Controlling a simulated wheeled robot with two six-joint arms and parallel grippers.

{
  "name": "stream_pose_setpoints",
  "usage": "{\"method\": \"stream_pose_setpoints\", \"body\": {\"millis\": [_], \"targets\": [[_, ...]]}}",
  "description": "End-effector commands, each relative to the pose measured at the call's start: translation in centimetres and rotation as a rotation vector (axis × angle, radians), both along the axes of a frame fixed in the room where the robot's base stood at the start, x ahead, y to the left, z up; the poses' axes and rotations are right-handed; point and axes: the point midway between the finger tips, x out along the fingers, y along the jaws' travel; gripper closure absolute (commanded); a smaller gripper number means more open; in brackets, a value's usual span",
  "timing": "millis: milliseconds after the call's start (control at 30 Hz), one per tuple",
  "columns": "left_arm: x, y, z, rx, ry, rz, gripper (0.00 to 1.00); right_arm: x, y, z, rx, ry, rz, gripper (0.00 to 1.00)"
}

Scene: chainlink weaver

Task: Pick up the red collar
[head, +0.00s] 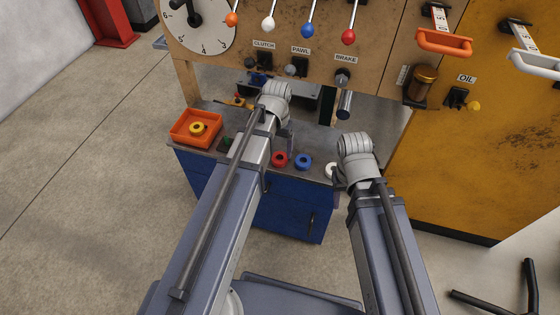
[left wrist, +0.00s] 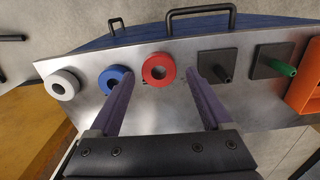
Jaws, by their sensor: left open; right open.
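The red collar (head: 280,160) is a short ring lying on the grey top of the blue cabinet, left of the blue collar (head: 303,161). In the left wrist view the red collar (left wrist: 158,69) shows between and just beyond the fingertips. My left gripper (left wrist: 155,77) is open and empty, its fingers spread to either side of the collar's line; I cannot tell its height above it. In the head view my left gripper (head: 288,138) is partly hidden by its arm. My right gripper (head: 340,178) is mostly hidden behind its wrist, close to the white collar (head: 331,170).
An orange tray (head: 180,140) holding a yellow ring stands at the cabinet's left end. Two dark square plates with pegs, one dark (left wrist: 218,66) and one green-tipped (left wrist: 275,62), lie beside the red collar. A panel with levers (head: 270,70) rises behind the cabinet.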

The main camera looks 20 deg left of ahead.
Motion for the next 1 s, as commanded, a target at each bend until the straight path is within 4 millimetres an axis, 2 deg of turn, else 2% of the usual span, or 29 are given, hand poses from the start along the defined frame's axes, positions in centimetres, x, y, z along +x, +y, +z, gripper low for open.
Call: {"method": "stream_pose_setpoints", "body": {"millis": [333,433,533,767,1000], "targets": [[1.5,-0.5,-3.6,0.0,0.0,-0.001,0.18,0.0,0.0,-3.6,0.0,0.0,0.0,0.5],[1.3,-0.4,-4.8,0.0,0.0,0.0,0.18,0.0,0.0,-4.8,0.0,0.0,0.0,0.5],[1.3,-0.4,-5.3,0.0,0.0,0.0,0.18,0.0,0.0,-5.3,0.0,0.0,0.0,0.5],[1.3,-0.4,-5.1,0.0,0.0,0.0,0.18,0.0,0.0,-5.1,0.0,0.0,0.0,0.5],[1.3,-0.4,-5.1,0.0,0.0,0.0,0.42,0.0,0.0,-5.1,0.0,0.0,0.0,0.5]]}}
